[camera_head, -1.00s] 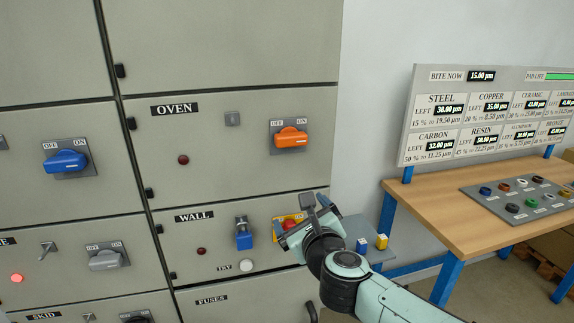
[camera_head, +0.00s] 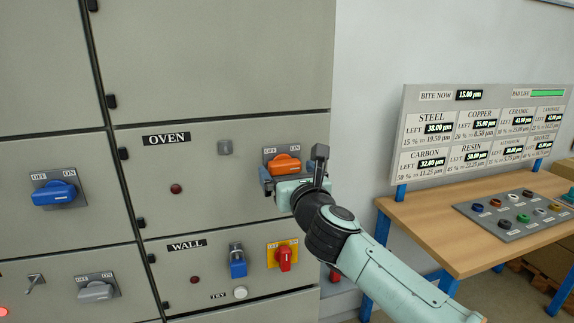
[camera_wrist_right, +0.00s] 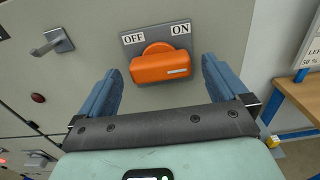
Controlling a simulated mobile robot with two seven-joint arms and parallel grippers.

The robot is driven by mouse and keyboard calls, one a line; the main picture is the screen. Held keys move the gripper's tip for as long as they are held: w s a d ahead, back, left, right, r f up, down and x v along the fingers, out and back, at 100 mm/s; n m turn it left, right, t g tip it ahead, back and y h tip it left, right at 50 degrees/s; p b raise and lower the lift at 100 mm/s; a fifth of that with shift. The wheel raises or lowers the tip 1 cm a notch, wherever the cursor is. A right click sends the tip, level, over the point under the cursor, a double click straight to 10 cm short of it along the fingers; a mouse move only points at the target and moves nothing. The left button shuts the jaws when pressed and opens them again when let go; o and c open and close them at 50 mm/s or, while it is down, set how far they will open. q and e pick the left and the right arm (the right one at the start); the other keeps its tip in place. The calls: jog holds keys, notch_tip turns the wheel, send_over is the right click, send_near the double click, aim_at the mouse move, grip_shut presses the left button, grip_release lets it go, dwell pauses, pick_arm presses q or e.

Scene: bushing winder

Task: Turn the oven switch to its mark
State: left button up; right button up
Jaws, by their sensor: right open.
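The oven switch is an orange handle (camera_head: 284,164) on a grey plate, on the cabinet panel labelled OVEN (camera_head: 167,139). In the right wrist view the orange handle (camera_wrist_right: 160,67) lies nearly level, with its white line at the right end. The plate has an OFF mark (camera_wrist_right: 133,38) at left and an ON mark (camera_wrist_right: 180,29) at right. My right gripper (camera_head: 293,176) is open in front of the switch. In the wrist view its blue fingers (camera_wrist_right: 160,82) stand on both sides of the handle, apart from it. My left gripper is not in view.
Below, the WALL panel has a blue padlock-like part (camera_head: 238,262) and a red switch on yellow (camera_head: 284,257). A blue switch (camera_head: 54,193) is at left. A wooden table (camera_head: 440,225) with a button panel and display board stands at right.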

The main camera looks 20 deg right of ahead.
jog(key=shift+w, duration=0.75)
jog(key=shift+s, duration=0.1)
jog(key=c, duration=1.1)
jog(key=shift+o, duration=0.2)
